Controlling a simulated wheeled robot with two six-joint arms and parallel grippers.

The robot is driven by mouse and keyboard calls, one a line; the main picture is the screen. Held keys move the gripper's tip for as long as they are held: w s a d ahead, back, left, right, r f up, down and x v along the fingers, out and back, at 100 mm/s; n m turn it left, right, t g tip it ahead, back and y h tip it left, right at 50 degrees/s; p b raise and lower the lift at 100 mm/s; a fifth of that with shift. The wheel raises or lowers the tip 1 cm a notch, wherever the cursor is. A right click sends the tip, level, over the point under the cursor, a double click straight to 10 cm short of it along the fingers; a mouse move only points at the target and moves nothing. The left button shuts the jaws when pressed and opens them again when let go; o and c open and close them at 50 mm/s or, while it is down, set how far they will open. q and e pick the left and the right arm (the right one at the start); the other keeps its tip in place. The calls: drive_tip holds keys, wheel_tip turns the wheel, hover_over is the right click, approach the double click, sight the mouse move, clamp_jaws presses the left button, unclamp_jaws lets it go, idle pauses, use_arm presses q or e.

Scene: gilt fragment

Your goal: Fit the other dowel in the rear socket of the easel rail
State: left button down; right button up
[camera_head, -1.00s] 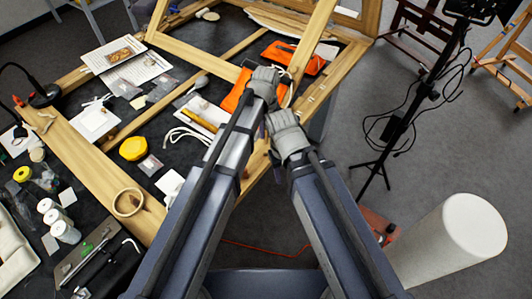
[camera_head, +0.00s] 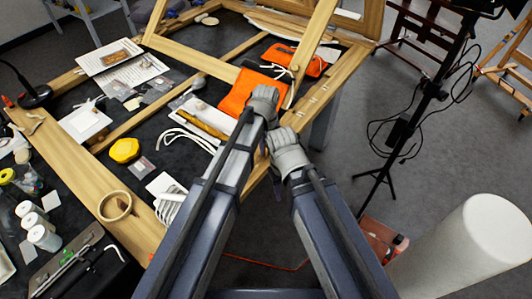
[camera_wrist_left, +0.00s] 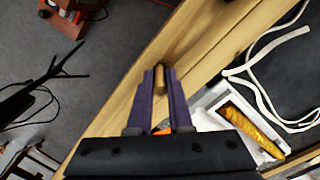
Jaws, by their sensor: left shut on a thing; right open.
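A short light-brown dowel (camera_wrist_left: 160,84) shows between the finger tips of my left gripper (camera_wrist_left: 160,78) in the left wrist view. The fingers are shut on it. The wooden rail (camera_wrist_left: 212,42) lies behind the dowel there; I cannot tell whether the dowel touches it. No socket can be made out. The rail's right beam (camera_head: 330,90) shows beyond.
A wooden ring (camera_head: 115,206) sits on the near left beam. A black stand (camera_head: 425,100) and white cylinder (camera_head: 478,243) stand right.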

sight(266, 146)
use_arm(q)
drive_tip(key=shift+f, duration=0.15)
drive_tip(key=c, duration=0.8)
unclamp_jaws()
drive_tip(key=shift+c, duration=0.2)
drive_tip(key=shift+r, duration=0.2)
wheel_tip(266, 146, up, 12)
drive_tip(key=p, duration=1.2)
